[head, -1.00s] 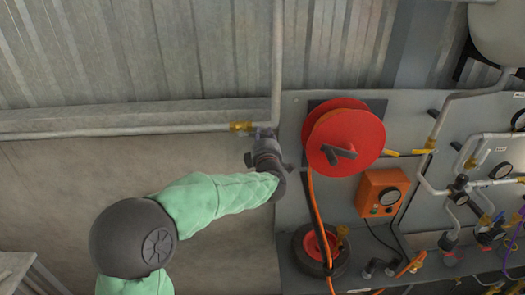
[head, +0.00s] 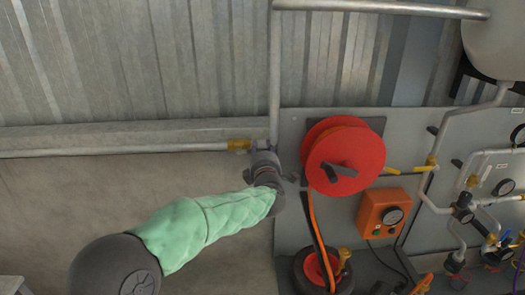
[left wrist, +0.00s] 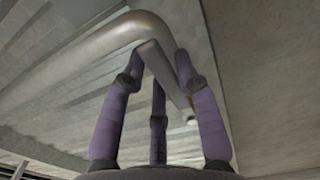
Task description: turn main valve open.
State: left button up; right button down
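The main valve appears to be the brass fitting (head: 239,145) on the horizontal grey pipe, left of the grey panel. My left gripper (head: 262,150) is at the right end of this fitting; its fingers are small and dark there. In the left wrist view, its purple fingers (left wrist: 158,70) stand around a flat grey bar (left wrist: 168,80), probably the valve handle. The fingertips are apart, with the bar between or just beyond them; I cannot tell whether they press on it. A bit of brass (left wrist: 191,102) shows behind the right finger. My right gripper is not in view.
Right of my left gripper, a red hose reel (head: 342,160) sticks out from the grey panel (head: 295,125). An orange gauge box (head: 383,212) and piping are farther right. A thick bent pipe (left wrist: 95,50) passes close to the fingers. The wall left of my arm is clear.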

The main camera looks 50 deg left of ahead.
pick_arm(q)
jog(key=shift+o, duration=0.6)
jog(key=shift+d, duration=0.1)
jog(key=v, duration=1.2)
